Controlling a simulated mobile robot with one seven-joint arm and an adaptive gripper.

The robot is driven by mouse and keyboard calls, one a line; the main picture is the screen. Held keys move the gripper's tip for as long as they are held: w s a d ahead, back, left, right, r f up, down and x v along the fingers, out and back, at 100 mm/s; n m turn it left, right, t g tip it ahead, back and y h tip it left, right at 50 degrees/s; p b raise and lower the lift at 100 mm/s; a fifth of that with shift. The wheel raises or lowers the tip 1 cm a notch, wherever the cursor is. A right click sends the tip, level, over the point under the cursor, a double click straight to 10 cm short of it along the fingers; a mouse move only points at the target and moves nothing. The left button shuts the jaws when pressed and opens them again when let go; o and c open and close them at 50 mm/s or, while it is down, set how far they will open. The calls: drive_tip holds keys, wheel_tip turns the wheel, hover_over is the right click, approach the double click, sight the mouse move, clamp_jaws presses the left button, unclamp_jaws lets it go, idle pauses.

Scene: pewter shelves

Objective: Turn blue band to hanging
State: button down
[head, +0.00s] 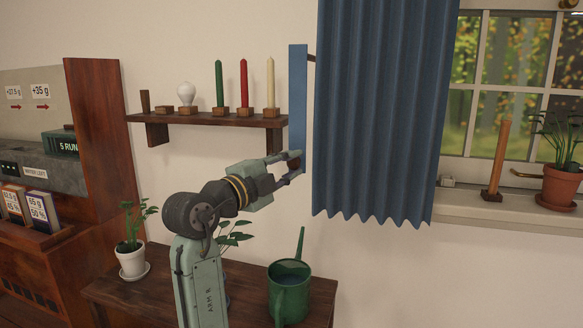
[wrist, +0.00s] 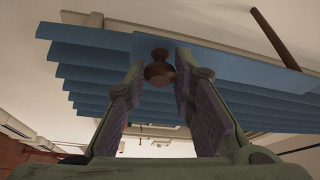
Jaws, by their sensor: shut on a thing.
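The blue band (head: 298,95) is a narrow, flat strip standing upright just left of the blue curtain (head: 385,110) in the head view. Its lower end is at my gripper (head: 298,163). In the wrist view, a brown rounded knob (wrist: 159,72) sits between the fingertips of my gripper (wrist: 160,68), with blue surfaces (wrist: 85,55) behind it. My gripper is shut on this knob. The fingers partly hide the band's lower end, and how the knob joins the band is not clear.
A wall shelf (head: 200,118) with candles and a bulb is left of the band. Below stand a green watering can (head: 290,295) and a potted plant (head: 132,262) on a wooden table (head: 250,275).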

drive_tip(key=shift+a, duration=0.1)
drive_tip(key=c, duration=1.3)
unclamp_jaws()
drive_tip(key=shift+c, duration=0.2)
drive_tip(key=v, duration=1.2)
